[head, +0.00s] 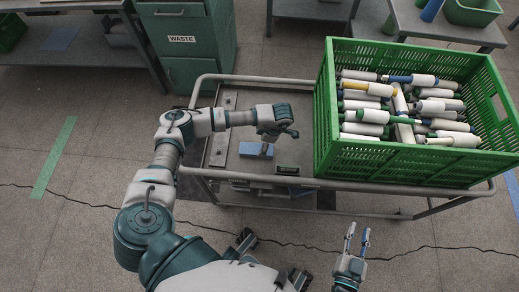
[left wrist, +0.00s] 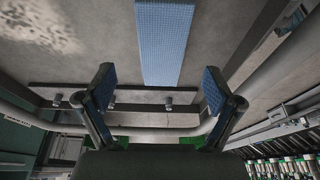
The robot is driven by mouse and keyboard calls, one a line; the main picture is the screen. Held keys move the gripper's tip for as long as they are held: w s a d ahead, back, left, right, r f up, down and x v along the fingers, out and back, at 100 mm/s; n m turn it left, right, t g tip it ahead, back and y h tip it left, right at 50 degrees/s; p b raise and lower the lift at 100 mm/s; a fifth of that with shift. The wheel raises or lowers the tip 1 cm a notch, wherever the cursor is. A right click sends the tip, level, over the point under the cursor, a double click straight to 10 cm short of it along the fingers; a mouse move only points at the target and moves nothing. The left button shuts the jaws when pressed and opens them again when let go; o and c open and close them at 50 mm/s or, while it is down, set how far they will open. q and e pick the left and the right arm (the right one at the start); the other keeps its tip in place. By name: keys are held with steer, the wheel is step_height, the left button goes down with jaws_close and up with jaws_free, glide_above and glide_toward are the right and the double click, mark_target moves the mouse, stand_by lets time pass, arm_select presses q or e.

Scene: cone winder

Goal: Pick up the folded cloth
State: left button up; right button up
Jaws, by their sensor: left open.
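The folded cloth (head: 256,150) is a small flat blue piece on the left part of the cart top. In the left wrist view, a blue textured strip (left wrist: 165,40), which looks like the same cloth, lies ahead of the fingers and centred between them. My left gripper (head: 280,133) is over the cart, just above and to the right of the cloth in the head view. In the left wrist view its two blue-padded fingers (left wrist: 158,85) are spread apart with nothing between them. My right gripper (head: 358,236) is in front of the cart, fingers apart and empty.
A green crate (head: 400,168) full of yarn cones stands on the cart's right side, close to my left gripper. The cart's metal rail (head: 250,79) surrounds its top. A small dark item (head: 288,170) lies near the front edge. A green waste cabinet (head: 185,45) stands behind.

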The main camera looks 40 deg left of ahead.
mark_target(257, 148)
arm_select(q)
steer(key=b+x, duration=0.1)
steer(key=x, duration=0.4)
steer(key=shift+a+f, duration=0.1)
steer(key=shift+a, duration=0.15)
steer(key=shift+d+f+b, duration=0.15)
steer(key=shift+b, duration=0.15)
steer(key=shift+d, duration=0.3)
steer(key=shift+r, duration=0.25)
steer(key=c, duration=0.5)
steer(key=shift+a+f, duration=0.1)
steer(key=shift+a, duration=0.1)
steer(key=c, duration=0.4)
steer(key=shift+a, duration=0.15)
steer(key=c, duration=0.3)
steer(key=shift+s+a+f, duration=0.1)
arm_select(e)
steer(key=r+t, duration=0.1)
steer(key=r, duration=0.1)
steer(key=a+r+t, duration=0.1)
steer(key=r+t, duration=0.1)
steer(key=shift+w+a+y, duration=0.15)
steer(key=shift+y, duration=0.15)
